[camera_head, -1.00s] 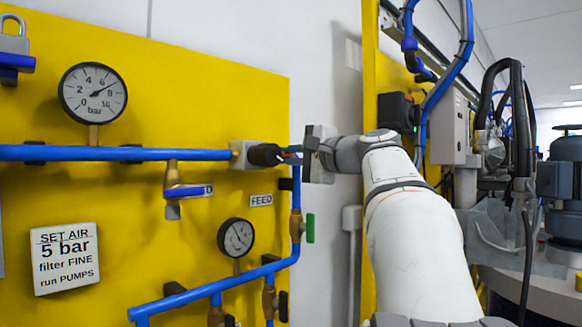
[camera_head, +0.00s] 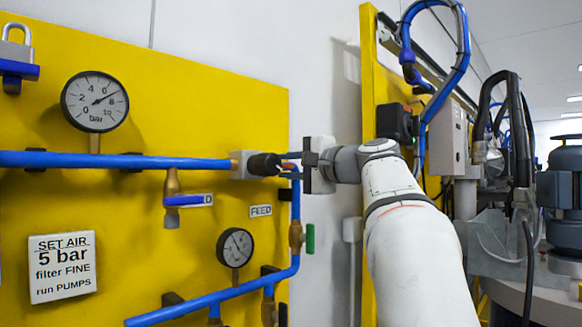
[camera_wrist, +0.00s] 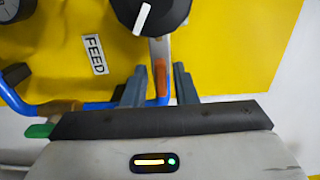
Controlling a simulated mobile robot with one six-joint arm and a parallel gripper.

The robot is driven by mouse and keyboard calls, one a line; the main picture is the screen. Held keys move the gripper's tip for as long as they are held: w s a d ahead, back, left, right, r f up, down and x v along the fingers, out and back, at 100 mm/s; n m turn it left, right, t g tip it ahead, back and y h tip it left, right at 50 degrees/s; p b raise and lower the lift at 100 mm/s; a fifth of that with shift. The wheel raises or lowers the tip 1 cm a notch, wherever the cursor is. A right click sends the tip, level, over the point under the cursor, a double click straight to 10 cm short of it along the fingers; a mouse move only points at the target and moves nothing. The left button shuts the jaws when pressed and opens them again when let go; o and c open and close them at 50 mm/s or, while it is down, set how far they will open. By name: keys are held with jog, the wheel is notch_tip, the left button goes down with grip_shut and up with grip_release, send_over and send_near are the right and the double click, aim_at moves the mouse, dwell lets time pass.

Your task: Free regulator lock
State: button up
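The regulator knob (camera_head: 264,164) is black and round and sits on a grey regulator body (camera_head: 238,164) in the blue pipe. In the wrist view the knob (camera_wrist: 150,14) shows a white mark at the top edge, partly cut off. My gripper (camera_head: 286,165) is just right of the knob, pointing at its face. The knob lies just beyond the fingertips. I cannot tell whether the fingers touch it.
The large gauge (camera_head: 95,101) reads between 6 and 8 bar. The sign (camera_head: 62,266) says set air 5 bar. Blue pipes and a small gauge (camera_head: 235,247) lie below the regulator on the yellow panel (camera_head: 190,90). A padlock (camera_head: 16,48) hangs at upper left.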

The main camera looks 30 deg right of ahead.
jog(key=shift+o, duration=0.6)
jog(key=v, duration=0.8)
jog(key=shift+b, duration=0.45)
jog(key=shift+w, duration=0.15)
jog(key=s+a+f+n+g+h+p, duration=0.1)
jog(key=a+f+n+g, duration=0.15)
jog(key=a+f, duration=0.4)
jog(key=a+f+n+g+p, duration=0.1)
jog(key=a+f+g+p, duration=0.15)
jog(key=f, duration=0.75)
jog(key=s+a+f+n+g+h+p, duration=0.1)
jog(key=a+f+g, duration=0.35)
jog(key=f, duration=0.45)
jog(key=s+a+f+n+g+h+p, duration=0.2)
jog(key=s+a+f+n+g+h, duration=0.2)
jog(key=s+f+n, duration=0.5)
jog(key=s+a+f+g, duration=0.1)
jog(key=s+f, duration=0.5)
jog(key=f, duration=0.3)
jog(key=shift+s+a+f+p, duration=0.15)
jog(key=shift+s+f+p, duration=0.1)
jog(key=shift+f+p, duration=0.15)
